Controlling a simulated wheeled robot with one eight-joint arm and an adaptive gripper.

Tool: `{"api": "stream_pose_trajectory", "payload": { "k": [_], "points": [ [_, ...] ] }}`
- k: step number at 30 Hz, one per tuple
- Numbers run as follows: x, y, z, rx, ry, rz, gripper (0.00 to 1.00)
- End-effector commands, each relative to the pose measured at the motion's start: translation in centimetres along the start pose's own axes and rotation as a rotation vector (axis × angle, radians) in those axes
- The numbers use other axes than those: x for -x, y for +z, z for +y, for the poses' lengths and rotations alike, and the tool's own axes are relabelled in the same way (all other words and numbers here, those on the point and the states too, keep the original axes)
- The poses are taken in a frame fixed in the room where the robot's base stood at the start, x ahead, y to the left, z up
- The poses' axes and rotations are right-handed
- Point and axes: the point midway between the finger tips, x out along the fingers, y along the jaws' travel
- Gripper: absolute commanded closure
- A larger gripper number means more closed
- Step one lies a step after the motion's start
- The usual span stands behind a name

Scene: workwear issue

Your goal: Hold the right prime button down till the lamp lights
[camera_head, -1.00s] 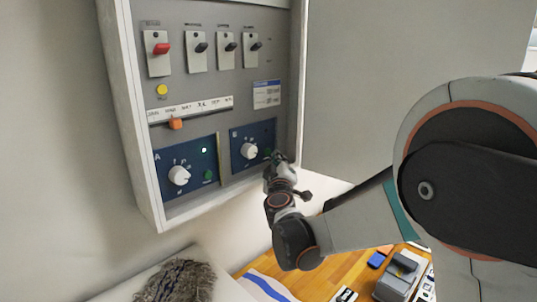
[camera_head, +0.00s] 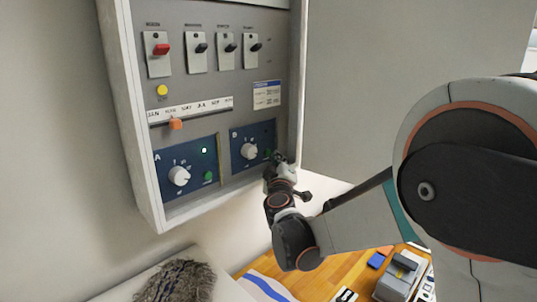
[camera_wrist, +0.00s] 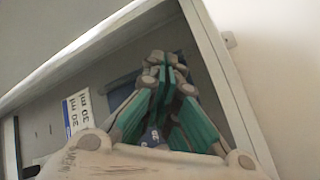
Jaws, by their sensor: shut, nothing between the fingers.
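The right blue panel, marked B (camera_head: 239,156), carries a white knob (camera_head: 249,151) and a green prime button (camera_head: 267,153), which shows partly beside my fingertips. My gripper (camera_head: 277,159) is shut and empty, with its tips at the panel's lower right by that button. I cannot tell whether they touch or press it. In the wrist view my gripper (camera_wrist: 165,68) points into the cabinet and its fingers hide the button. No lit lamp shows on panel B; part of it is hidden by my gripper. The left panel, marked A (camera_head: 160,190), has a lit lamp (camera_head: 204,150) and a green button (camera_head: 208,176).
The wall cabinet (camera_head: 147,190) has a raised rim around the panels and its door (camera_head: 400,90) stands open at right. Above are a red switch (camera_head: 162,49), several dark switches and an orange slider (camera_head: 176,124). A wooden table with items lies below.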

Motion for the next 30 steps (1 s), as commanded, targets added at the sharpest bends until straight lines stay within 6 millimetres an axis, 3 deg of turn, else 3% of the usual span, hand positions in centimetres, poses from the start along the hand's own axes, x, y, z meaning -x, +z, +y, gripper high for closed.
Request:
{"api": "stream_pose_trajectory", "payload": {
  "k": [30],
  "points": [
    [-0.58,-0.46,-0.4,0.0,0.0,0.0,1.0]
  ]
}}
